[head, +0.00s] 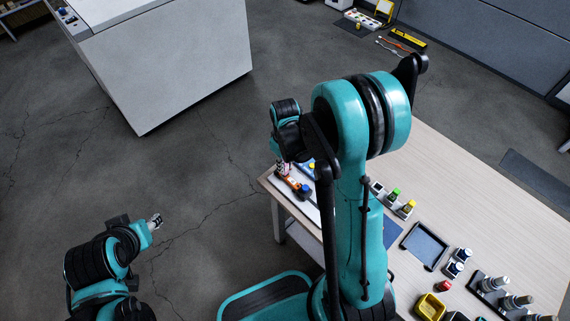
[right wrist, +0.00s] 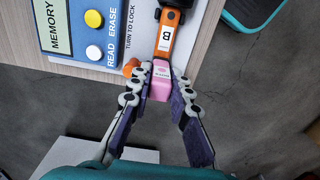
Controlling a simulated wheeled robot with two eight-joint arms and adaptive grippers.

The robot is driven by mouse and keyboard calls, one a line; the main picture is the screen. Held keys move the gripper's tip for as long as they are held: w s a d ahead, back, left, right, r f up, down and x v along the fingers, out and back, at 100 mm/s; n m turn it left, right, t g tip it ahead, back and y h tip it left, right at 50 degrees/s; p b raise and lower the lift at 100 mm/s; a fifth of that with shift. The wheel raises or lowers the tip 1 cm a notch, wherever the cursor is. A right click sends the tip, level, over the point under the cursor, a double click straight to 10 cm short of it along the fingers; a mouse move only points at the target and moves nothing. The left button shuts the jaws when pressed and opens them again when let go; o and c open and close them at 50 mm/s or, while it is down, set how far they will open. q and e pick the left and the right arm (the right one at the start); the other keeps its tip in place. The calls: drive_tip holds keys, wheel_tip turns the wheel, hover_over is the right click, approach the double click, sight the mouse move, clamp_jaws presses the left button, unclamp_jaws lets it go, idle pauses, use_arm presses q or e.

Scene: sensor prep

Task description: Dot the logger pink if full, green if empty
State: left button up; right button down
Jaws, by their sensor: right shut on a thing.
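My right gripper (head: 283,166) is over the table's left corner. In the right wrist view its fingers (right wrist: 160,78) are shut on a pink labelled piece (right wrist: 161,87), perhaps a pink dotter. The pink piece meets the near end of an orange logger (right wrist: 166,40) with a white label; I cannot tell whether they touch. A yellow and a white button sit on the panel. My left gripper (head: 155,222) is over the floor.
A large white cabinet (head: 165,60) is at the back left. Open floor lies between.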

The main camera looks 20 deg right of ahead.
drive_tip(key=shift+r+p, duration=2.9)
drive_tip(key=shift+r, duration=1.15)
